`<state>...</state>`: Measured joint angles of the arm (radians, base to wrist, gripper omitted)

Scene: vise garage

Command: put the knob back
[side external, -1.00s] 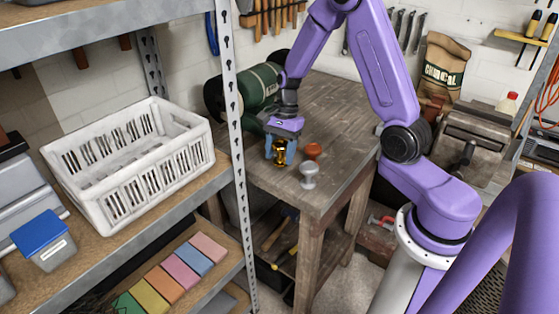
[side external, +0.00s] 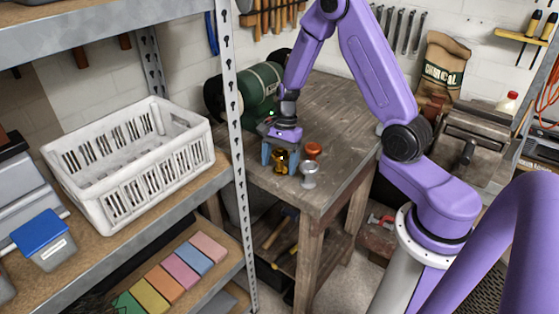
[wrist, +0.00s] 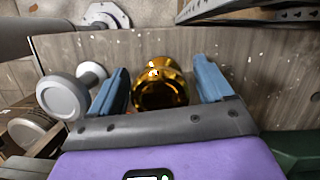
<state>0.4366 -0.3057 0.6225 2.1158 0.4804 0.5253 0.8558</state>
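A gold knob (side external: 280,161) is at the front left of the wooden workbench (side external: 335,115). My gripper (side external: 280,160) points down around it, with one blue finger on each side. In the wrist view the gold knob (wrist: 160,84) lies between the fingers (wrist: 164,86), with a visible gap on both sides, so the gripper looks open. Whether the knob's underside rests flat on the bench is hidden. A silver knob (side external: 309,176) stands to the right, near the bench's front edge, and also shows in the wrist view (wrist: 64,97). An orange knob (side external: 313,150) stands just behind it.
A green cylindrical machine (side external: 262,85) stands at the back left of the bench. A metal shelf post (side external: 237,150) rises left of the bench, with a white crate (side external: 110,190) on the shelf. A vise (side external: 475,135) is at the right. The bench's right part is clear.

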